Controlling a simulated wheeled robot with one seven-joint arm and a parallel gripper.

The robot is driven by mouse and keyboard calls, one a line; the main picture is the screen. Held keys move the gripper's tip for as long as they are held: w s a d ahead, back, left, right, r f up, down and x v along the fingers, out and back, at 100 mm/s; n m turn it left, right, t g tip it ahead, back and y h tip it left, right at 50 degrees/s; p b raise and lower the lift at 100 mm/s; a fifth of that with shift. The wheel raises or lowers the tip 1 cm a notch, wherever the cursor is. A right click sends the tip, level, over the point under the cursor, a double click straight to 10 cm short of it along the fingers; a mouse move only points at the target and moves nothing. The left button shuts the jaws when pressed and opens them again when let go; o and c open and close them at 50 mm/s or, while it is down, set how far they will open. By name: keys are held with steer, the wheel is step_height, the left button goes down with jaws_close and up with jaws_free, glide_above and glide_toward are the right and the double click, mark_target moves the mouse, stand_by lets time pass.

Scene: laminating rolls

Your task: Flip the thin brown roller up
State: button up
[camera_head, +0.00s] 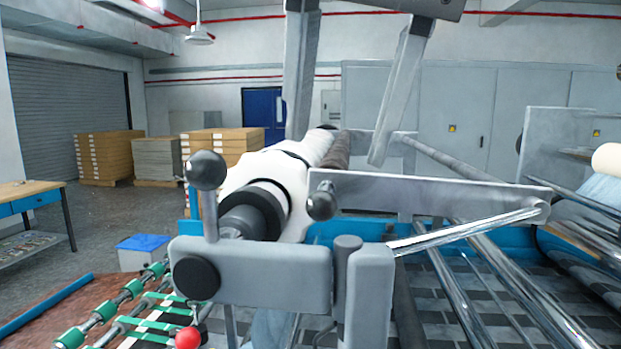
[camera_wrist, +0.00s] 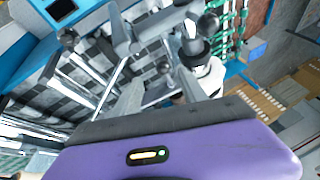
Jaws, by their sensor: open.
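The thin brown roller (camera_head: 338,152) shows in the head view as a dark brown cylinder. It lies close along the right side of the big white roll (camera_head: 265,168), behind the grey brackets. Only part of it shows. I cannot pick it out clearly in the wrist view. The purple body of my gripper (camera_wrist: 180,152), with a dark strip along its upper edge, fills the bottom of the wrist view above the machine.
A grey bracket with a black knob (camera_head: 205,170) and a flat grey arm (camera_head: 430,187) are in front. Shiny rollers (camera_head: 500,285) lie at right, green-ringed rollers (camera_head: 100,312) at lower left. Stacked pallets (camera_head: 105,158) stand farther back.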

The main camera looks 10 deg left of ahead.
mark_target(323, 195)
steer(key=shift+w+r+b+x, duration=0.1)
steer(key=shift+w+b+x, duration=0.1)
steer(key=shift+b+x, duration=1.35)
steer(key=shift+w+r+b+x, duration=0.15)
steer(key=shift+b+x, duration=0.35)
steer(key=shift+x, duration=2.05)
steer(key=shift+a, duration=0.15)
jaws_close()
